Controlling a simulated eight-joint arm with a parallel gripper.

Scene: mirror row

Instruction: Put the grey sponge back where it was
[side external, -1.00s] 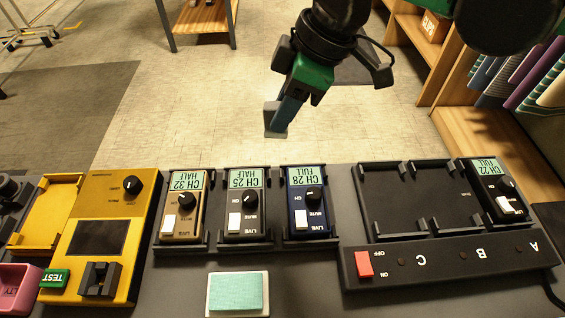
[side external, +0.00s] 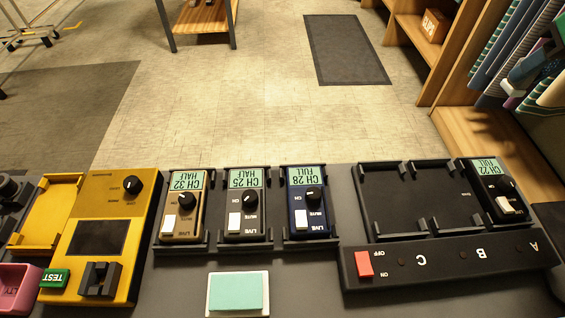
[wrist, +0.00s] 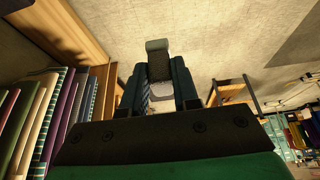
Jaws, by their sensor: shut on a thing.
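The grey sponge (wrist: 157,46) shows in the wrist view as a small grey block at the tips of my gripper (wrist: 158,82). The gripper is shut on it, and bare floor lies behind it. In the side external view, part of my gripper (side external: 530,72) shows at the upper right edge, in front of the rolled goods.
A teal pad (side external: 236,292) lies on a white tray at the front. Three transmitters, gold (side external: 184,207), dark grey (side external: 247,207) and blue (side external: 309,203), stand in cradles. A charger (side external: 410,200) holds one black transmitter (side external: 494,190). A yellow tester (side external: 104,240) stands left.

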